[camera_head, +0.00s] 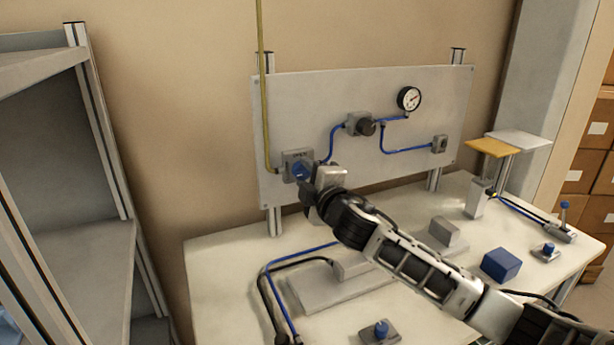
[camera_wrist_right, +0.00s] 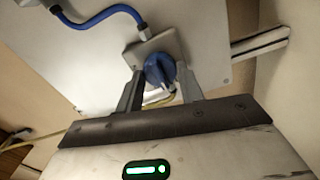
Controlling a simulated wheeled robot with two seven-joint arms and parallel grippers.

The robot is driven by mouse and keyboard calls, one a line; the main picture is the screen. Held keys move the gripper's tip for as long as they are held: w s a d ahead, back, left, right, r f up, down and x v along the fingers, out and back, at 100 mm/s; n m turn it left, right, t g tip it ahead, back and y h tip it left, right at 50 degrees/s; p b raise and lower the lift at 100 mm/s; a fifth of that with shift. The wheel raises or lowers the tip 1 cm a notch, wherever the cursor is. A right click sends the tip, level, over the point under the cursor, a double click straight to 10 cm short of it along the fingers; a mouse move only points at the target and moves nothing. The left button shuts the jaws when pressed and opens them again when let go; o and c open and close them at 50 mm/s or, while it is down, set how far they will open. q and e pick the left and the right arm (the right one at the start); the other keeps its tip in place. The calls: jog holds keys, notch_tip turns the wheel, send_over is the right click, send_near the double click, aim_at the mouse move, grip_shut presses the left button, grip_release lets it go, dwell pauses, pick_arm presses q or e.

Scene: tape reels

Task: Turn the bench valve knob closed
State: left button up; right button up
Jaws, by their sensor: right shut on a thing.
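The blue valve knob (camera_head: 301,171) is on a grey valve block (camera_head: 290,156) at the left end of the upright panel. Lettering that seems to read OPEN is above the knob. My right gripper (camera_head: 307,180) reaches up to the knob from the lower right and partly covers it. In the right wrist view the knob (camera_wrist_right: 160,70) sits between the two fingers of the right gripper (camera_wrist_right: 161,88), which is shut on it. A white mark shows on the knob there. The knob's exact angle is hard to tell. My left gripper is not in view.
On the bench (camera_head: 225,250) are a blue block (camera_head: 501,265), a blue button (camera_head: 381,329) and a grey fixture (camera_head: 325,288). A shelf (camera_head: 90,260) stands at the left.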

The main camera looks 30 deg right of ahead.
jog(key=o, duration=1)
jog(key=shift+s, duration=0.1)
pick_arm(q)
jog(key=b, duration=0.1)
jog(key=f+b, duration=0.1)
jog(key=b, duration=0.1)
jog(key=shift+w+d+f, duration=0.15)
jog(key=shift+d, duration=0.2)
pick_arm(e)
jog(key=s, duration=1)
jog(key=s+a, duration=0.1)
jog(key=s, duration=0.4)
jog(key=shift+s, duration=0.4)
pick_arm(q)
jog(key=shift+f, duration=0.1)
